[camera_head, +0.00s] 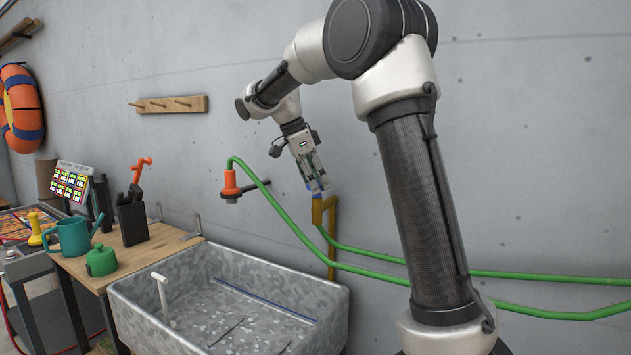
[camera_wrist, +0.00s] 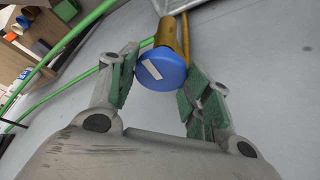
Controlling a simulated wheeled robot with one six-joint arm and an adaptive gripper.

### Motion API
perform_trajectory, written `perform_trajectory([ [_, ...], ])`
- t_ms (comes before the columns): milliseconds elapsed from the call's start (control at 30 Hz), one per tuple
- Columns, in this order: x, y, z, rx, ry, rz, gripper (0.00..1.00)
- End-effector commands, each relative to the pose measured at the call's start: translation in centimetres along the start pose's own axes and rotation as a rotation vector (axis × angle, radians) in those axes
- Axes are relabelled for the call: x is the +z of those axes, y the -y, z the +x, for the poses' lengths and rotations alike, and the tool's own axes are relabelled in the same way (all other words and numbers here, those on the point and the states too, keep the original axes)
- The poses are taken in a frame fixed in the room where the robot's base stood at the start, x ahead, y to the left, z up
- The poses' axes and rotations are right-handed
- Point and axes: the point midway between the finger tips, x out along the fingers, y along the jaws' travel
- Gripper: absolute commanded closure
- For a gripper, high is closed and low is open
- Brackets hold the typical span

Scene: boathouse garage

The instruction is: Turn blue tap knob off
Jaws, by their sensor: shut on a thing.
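The blue tap knob (camera_wrist: 168,80) is a round disc with a white bar mark slanting across its face. It sits on the end of a brass-coloured tap pipe (camera_head: 330,225) on the grey wall, to the right of the sink's back. In the head view only a small piece of the blue knob (camera_head: 317,196) shows below my fingers. My gripper (camera_head: 317,187) comes down on the knob from above. In the wrist view my gripper (camera_wrist: 160,83) has its green-padded fingers on either side of the knob, shut on it.
A grey metal sink (camera_head: 338,300) stands below the tap. A green hose (camera_head: 290,217) runs along the wall close to the pipe, with an orange fitting (camera_head: 231,186) at left. A wooden bench (camera_head: 150,247) holds a teal watering can (camera_head: 74,237) and other items.

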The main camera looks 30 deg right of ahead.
Motion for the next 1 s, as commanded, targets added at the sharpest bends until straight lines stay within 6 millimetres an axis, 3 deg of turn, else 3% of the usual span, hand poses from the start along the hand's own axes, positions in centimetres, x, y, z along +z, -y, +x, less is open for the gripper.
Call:
perform_trajectory([
  [567,0.06,0.04,0.01,0.013,0.002,0.033,0.75],
  [600,0.05,0.04,0.01,0.013,0.002,0.033,0.49],
  [700,0.05,0.03,0.01,0.013,0.001,0.033,0.31],
  [1000,0.03,0.02,-0.02,0.013,0.001,0.032,0.3],
])
